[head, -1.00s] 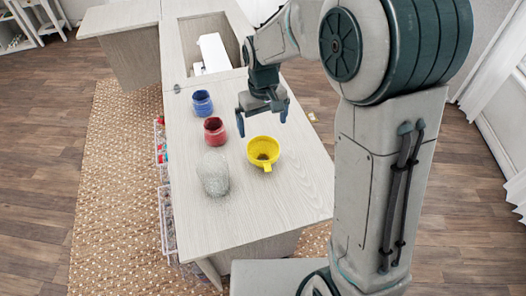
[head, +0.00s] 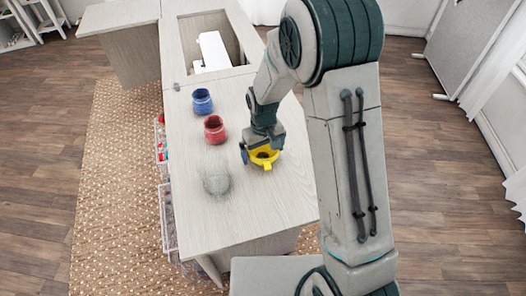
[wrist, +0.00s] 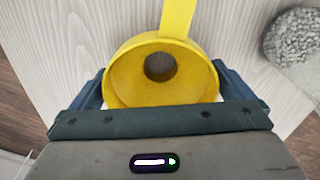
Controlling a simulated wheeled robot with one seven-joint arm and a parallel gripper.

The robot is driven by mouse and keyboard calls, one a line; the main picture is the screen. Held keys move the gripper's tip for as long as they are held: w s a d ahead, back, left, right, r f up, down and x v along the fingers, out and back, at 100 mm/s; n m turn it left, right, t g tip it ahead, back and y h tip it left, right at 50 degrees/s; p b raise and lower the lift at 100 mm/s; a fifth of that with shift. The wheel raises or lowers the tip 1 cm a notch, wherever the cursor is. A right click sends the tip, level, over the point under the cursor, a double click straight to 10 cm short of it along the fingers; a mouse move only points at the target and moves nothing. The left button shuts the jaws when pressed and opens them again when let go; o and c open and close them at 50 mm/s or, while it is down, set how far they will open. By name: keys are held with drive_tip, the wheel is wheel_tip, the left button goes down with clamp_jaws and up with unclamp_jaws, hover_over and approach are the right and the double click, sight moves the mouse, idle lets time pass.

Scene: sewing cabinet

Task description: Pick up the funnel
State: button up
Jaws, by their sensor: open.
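The yellow funnel (head: 264,158) stands on the light wooden cabinet top, its wide mouth facing up. My gripper (head: 262,155) is right over it, with a blue finger showing at its left side. In the wrist view the funnel (wrist: 127,75) lies between my gripper's two blue fingers (wrist: 160,88), one at each side of its rim, and its tab points away from the palm. The jaws are open around the funnel. My gripper hides the funnel's far part in the head view.
A red jar (head: 214,130) and a blue jar (head: 202,101) stand left of the funnel. A grey, speckled rounded thing (head: 215,178) is at the front left. A white sewing machine (head: 213,52) sits in the recess behind. The cabinet top's front is clear.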

drive_tip(key=shift+f, duration=0.65)
drive_tip(key=c, duration=0.7)
drive_tip(key=shift+c, duration=0.3)
drive_tip(key=shift+r, duration=0.15)
